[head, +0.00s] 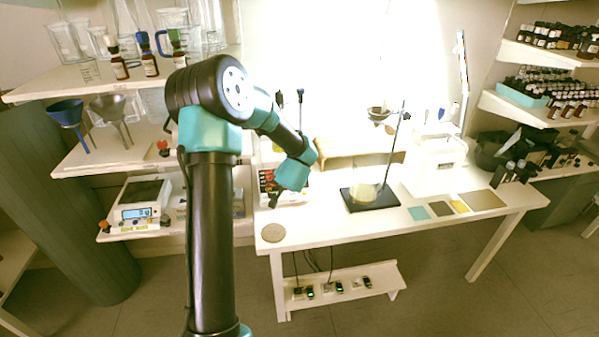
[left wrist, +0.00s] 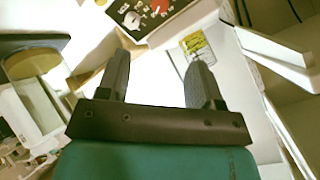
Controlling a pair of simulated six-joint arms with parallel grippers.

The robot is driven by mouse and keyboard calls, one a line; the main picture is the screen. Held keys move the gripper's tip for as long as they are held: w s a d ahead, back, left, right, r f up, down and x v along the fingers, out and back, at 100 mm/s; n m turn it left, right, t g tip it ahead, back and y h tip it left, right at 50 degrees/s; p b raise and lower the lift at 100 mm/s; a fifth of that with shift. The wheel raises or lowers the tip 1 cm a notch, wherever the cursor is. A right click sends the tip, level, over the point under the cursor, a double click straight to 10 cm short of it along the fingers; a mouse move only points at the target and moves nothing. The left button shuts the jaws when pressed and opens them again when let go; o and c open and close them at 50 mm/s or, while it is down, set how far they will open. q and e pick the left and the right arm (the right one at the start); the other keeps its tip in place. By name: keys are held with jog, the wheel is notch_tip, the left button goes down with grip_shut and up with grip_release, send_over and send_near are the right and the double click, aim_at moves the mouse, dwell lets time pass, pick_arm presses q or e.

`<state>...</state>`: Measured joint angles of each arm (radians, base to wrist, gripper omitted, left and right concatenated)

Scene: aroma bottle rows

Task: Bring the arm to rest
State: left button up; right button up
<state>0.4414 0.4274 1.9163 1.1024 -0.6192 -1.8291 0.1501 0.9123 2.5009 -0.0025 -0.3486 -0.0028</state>
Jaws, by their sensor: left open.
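My left arm rises from the bottom of the head view and bends down over the left end of the white table (head: 325,228). My left gripper (head: 274,199) points down beside the device with a red display (head: 267,180), partly covering it. Whether it touches the device cannot be told. In the left wrist view the two fingers of my left gripper (left wrist: 157,72) stand wide apart with nothing between them. My right gripper is not in view.
A round disc (head: 273,233) lies near the table's front left corner. A black stand with a tall rod (head: 372,203) holds a beaker mid-table. Shelves with brown bottles (head: 150,65), funnels (head: 67,112) and a scale (head: 141,200) stand left. A panel with knobs (left wrist: 140,15) shows beyond the fingers.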

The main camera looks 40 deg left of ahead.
pick_arm(q)
jog(key=s+d+f+h, duration=0.3)
jog(key=d+f+h, duration=0.3)
jog(key=d+f, duration=1.1)
jog(key=s+d+f+g+h, duration=0.2)
jog(key=s+d+f+h, duration=0.1)
jog(key=s+d, duration=0.4)
jog(key=s+d+f+n+g+h, duration=0.1)
jog(key=s+d+f+g+h, duration=0.2)
jog(key=d, duration=0.9)
jog(key=s+f, duration=0.2)
jog(key=s, duration=0.2)
